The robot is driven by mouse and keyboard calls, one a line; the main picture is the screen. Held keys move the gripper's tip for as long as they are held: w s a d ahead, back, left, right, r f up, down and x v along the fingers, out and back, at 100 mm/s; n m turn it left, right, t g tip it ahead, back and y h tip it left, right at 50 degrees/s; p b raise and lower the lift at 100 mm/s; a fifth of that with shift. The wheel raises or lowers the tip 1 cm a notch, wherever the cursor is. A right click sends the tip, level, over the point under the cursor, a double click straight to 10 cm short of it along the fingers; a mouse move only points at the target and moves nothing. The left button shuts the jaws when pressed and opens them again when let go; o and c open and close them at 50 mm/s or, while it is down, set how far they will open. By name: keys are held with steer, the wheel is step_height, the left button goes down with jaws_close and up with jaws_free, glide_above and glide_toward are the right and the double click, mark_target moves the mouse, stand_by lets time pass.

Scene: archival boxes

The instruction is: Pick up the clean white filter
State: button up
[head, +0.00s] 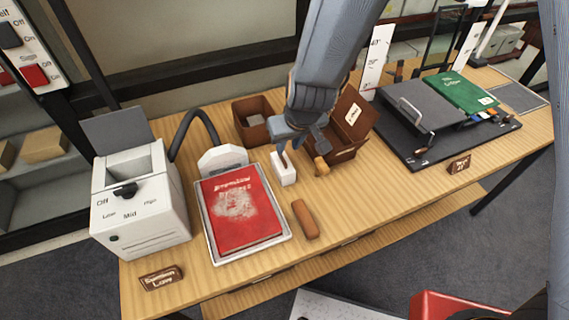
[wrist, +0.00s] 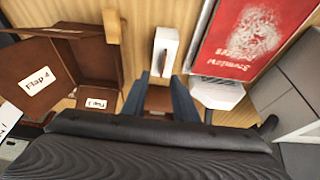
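The clean white filter (head: 284,169) appears to be the small white block with a dark slot, standing on the wooden table between the red book and the open brown box. It also shows in the wrist view (wrist: 166,42), just beyond my fingertips. My gripper (head: 285,153) is over the filter in the head view and partly covers its top. In the wrist view my gripper (wrist: 161,78) has its two fingers apart with a gap between them, and nothing is held. Whether a finger touches the filter I cannot tell.
An open brown box (head: 349,124) with raised flaps stands close on the right. A red book (head: 240,210) on a white tray, a white nozzle (head: 222,158) and a white machine (head: 140,200) are to the left. A brown handled piece (head: 305,219) lies in front.

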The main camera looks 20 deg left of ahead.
mark_target(282, 157)
steer(key=shift+s+b+x, duration=0.1)
steer(key=shift+b+x, duration=0.3)
steer(key=shift+x, duration=0.3)
steer(key=shift+s+b+x, duration=0.15)
steer(key=shift+b+x, duration=0.2)
steer(key=shift+x, duration=0.35)
steer(key=b+x, duration=0.2)
steer(key=x, duration=0.2)
steer(key=shift+s+a+f, duration=0.1)
jaws_close()
